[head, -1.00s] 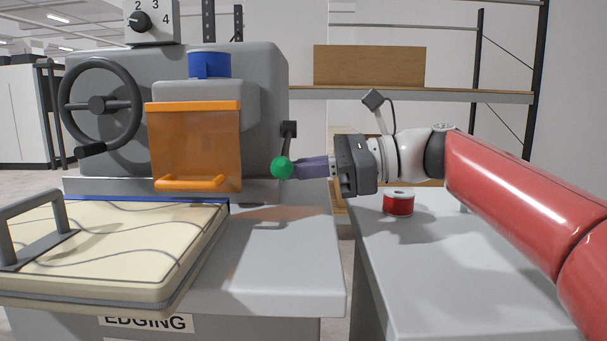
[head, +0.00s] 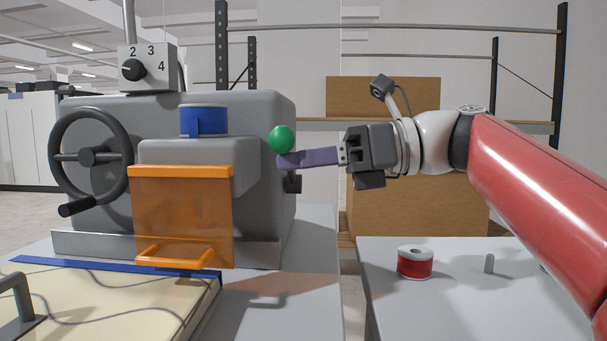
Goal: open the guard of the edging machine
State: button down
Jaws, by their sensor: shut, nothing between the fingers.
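The edging machine (head: 262,118) is a grey housing at the left of the head view. Its guard (head: 182,208) is an orange see-through panel with an orange bar handle (head: 175,256) along its bottom, hanging down over the front. A lever with a green ball knob (head: 282,139) is on the machine's right side, the knob now above its pivot. My gripper (head: 280,160) is shut and empty. Its purple fingertips are just below the green knob, to the right of the guard; whether they touch the knob I cannot tell.
A black handwheel (head: 92,157), a blue spool (head: 204,120) and a numbered dial (head: 133,70) are on the machine. A framed quilt panel (head: 95,305) lies in front. A red spool (head: 415,262) and a small grey peg (head: 489,263) stand on the right table.

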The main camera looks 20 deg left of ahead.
aim_at(182, 214)
jog(key=i+l, duration=0.1)
jog(key=l, duration=0.35)
jog(key=k, duration=1)
